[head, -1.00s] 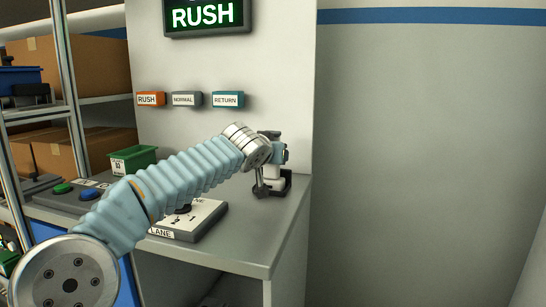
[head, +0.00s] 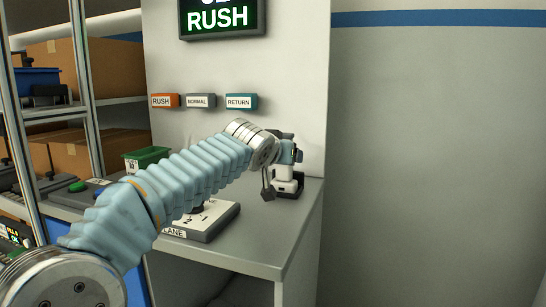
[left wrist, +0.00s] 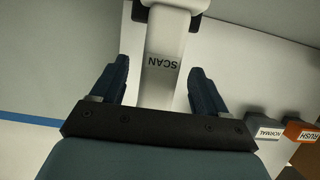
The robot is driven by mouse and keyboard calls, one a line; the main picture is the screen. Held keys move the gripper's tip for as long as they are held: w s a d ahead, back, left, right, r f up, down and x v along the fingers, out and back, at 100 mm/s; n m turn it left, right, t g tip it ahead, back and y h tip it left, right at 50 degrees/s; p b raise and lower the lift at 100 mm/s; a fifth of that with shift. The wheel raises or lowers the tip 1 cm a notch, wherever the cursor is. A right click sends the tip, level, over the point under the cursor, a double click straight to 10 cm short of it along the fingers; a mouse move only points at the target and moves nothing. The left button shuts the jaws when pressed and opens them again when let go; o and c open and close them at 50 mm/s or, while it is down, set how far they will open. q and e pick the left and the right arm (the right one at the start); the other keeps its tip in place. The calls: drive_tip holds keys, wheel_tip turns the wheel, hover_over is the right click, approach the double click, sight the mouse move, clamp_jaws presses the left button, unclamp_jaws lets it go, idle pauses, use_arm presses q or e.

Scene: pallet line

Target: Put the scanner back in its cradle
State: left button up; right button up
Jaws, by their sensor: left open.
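The scanner (head: 285,173) is white and stands upright at the dark cradle (head: 294,188) on the right end of the counter. Its lower end appears to be in the cradle, though the arm hides part of it. My left gripper (head: 272,180) is beside it, with one dark finger showing. My right gripper is not in view.
A slanted panel (head: 222,218) marked LANE sits on the counter (head: 265,245), partly behind my arm. RUSH (head: 165,101), NORMAL (head: 200,101) and RETURN (head: 241,102) labels are on the wall. A green bin (head: 146,157) stands behind. Right of the counter is open floor space.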

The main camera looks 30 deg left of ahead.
use_arm(q)
drive_tip(key=b+v, duration=0.2)
drive_tip(key=v, duration=0.6)
drive_tip(key=shift+s, duration=0.2)
